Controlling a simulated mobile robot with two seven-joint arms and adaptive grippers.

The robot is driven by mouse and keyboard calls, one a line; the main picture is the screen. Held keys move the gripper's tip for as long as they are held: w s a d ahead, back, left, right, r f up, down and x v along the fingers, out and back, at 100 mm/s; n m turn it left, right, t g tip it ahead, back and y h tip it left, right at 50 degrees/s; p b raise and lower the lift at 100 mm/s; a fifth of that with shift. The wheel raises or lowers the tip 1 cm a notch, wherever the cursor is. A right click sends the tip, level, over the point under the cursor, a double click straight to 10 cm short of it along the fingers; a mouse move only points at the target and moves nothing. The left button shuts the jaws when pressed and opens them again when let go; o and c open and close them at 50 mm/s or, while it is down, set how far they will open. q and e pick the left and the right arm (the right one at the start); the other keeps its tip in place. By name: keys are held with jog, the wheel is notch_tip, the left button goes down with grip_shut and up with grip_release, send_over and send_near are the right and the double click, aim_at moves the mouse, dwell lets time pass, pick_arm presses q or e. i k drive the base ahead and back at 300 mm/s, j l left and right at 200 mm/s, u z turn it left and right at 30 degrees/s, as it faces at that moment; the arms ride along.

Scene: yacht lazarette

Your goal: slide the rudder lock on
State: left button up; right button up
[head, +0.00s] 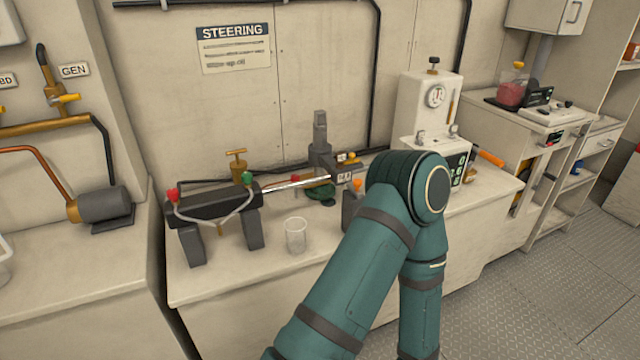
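The steering ram is a dark cylinder (212,206) on two grey feet at the left of the bench. Its shiny rod (296,183) runs right toward a grey upright post (320,135) with a dark arm (346,174). A dark grey block with an orange knob (357,185) stands below the rod's right end, partly hidden by my teal arm. I cannot tell for sure whether this block is the rudder lock. My arm bends across the right half of the bench, and its gripper is out of sight. My other gripper is not in view either.
A green round part (321,193) sits below the rod. A white gauge unit (428,110) stands behind my elbow. Bare bench top (225,286) lies at the front left. A steering sign (233,47) hangs above.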

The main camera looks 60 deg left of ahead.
aim_at(353, 187)
jog(key=u, duration=1.5)
